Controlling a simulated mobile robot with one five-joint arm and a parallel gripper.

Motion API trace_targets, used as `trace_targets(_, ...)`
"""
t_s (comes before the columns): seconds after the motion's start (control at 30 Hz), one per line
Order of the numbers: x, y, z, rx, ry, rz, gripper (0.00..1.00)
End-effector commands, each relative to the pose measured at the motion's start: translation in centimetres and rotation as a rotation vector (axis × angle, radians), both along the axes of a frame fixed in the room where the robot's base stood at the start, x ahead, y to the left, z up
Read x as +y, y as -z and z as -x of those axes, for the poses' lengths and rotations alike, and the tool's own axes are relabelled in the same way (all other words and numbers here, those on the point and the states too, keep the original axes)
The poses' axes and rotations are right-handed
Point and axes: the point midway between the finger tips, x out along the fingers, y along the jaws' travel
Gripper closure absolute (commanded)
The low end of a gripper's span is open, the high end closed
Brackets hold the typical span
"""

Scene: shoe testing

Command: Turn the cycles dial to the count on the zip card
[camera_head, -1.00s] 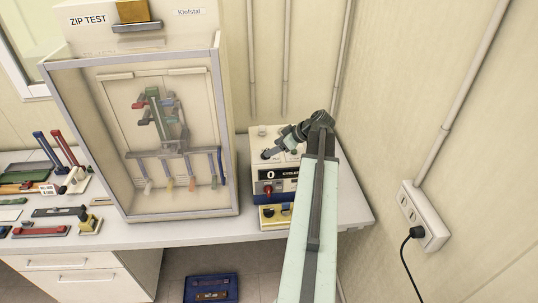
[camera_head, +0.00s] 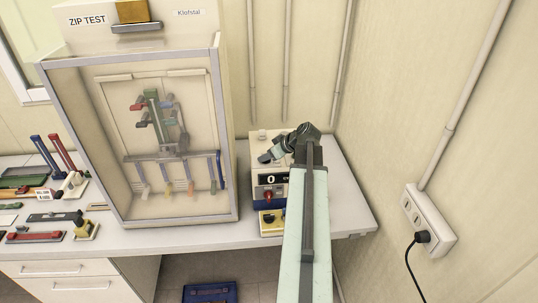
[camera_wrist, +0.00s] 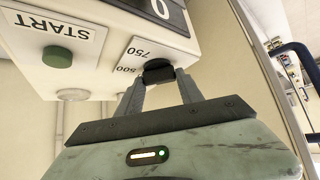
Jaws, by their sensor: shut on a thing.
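The cycles dial shows in the wrist view as a small black knob (camera_wrist: 158,72) on the cream control box, beside printed numbers 750 and what looks like 500. My gripper (camera_wrist: 160,84) has its two grey fingers on either side of the knob, shut on it. Where the dial's pointer aims is not clear. In the head view my gripper (camera_head: 266,157) reaches the upper front of the control box (camera_head: 257,147) and hides the dial. The display (camera_head: 270,179) reads 0.
A green START button (camera_wrist: 57,57) is on the same panel.

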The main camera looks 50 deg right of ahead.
Motion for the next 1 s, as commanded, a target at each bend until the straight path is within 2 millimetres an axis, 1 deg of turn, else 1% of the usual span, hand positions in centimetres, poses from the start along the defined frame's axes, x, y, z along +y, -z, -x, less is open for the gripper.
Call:
trace_targets(0.03,0.68,0.01,0.29,0.0,0.059,0.003,0.97)
trace_targets(0.1,0.65,0.0,0.22,0.0,0.142,0.002,0.97)
trace_targets(0.23,0.45,0.01,0.12,0.001,0.233,0.001,0.97)
trace_targets(0.57,0.27,0.01,0.06,0.0,0.252,0.0,0.97)
trace_targets(0.6,0.27,0.01,0.06,0.0,0.251,-0.001,0.45)
trace_targets(0.63,0.27,0.01,0.06,0.0,0.251,-0.001,0.37)
trace_targets(0.67,0.26,0.01,0.07,0.0,0.251,-0.001,0.35)
trace_targets(1.0,0.28,-0.25,0.22,0.0,0.25,0.0,0.35)
